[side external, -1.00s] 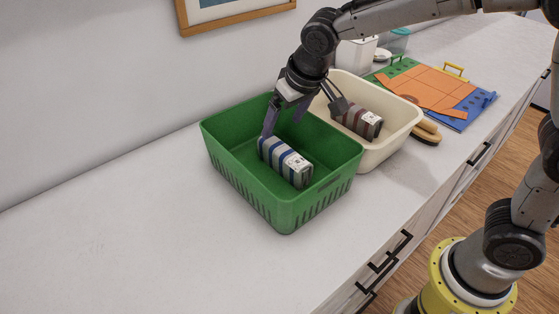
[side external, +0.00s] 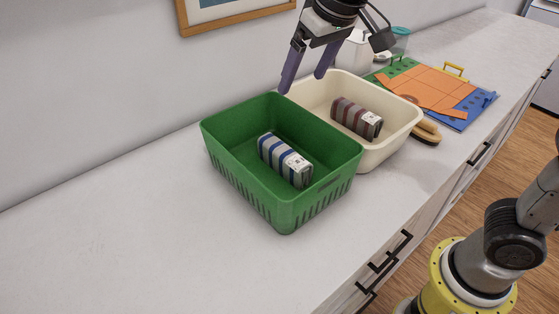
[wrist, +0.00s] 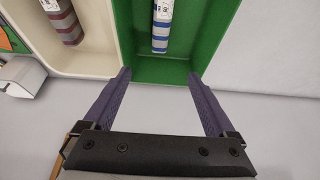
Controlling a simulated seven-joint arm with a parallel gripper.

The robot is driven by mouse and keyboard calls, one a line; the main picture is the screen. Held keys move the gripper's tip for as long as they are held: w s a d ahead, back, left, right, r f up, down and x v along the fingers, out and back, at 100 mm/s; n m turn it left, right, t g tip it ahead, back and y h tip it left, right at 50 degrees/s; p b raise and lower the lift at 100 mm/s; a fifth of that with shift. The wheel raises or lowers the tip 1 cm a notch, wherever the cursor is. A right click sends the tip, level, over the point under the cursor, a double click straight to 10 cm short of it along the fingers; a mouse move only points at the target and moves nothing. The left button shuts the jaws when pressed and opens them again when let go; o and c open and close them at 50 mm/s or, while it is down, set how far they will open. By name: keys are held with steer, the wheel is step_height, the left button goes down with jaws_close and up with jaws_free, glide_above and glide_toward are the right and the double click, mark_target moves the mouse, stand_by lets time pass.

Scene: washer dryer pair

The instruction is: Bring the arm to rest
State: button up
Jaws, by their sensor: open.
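My gripper (side external: 304,84) is open and empty, raised above the back edge of the green basket (side external: 231,182). In the wrist view my gripper (wrist: 160,78) has its two purple fingers wide apart, with nothing between them. A blue-and-grey striped bundle (side external: 284,160) with a white label lies inside the green basket. It also shows in the wrist view (wrist: 162,25), beyond the fingertips. A dark red-and-grey striped bundle (side external: 356,118) lies in the cream basket (side external: 395,137) beside the green one.
A wooden brush (side external: 427,132) lies by the cream basket. A board of orange, green and blue pieces (side external: 435,92) lies farther right. White and teal containers (side external: 398,40) stand behind. A framed picture (side external: 235,14) hangs on the wall. The counter's left side is clear.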

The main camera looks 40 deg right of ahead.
steer(key=shift+r, duration=0.1)
steer(key=s+d+r+m+t, duration=0.1)
steer(key=s+d+r+m, duration=0.1)
steer(key=s+d, duration=0.8)
steer(key=s+d+f+n, duration=0.2)
steer(key=s+f, duration=0.9)
steer(key=s, duration=0.1)
steer(key=shift+f, duration=0.2)
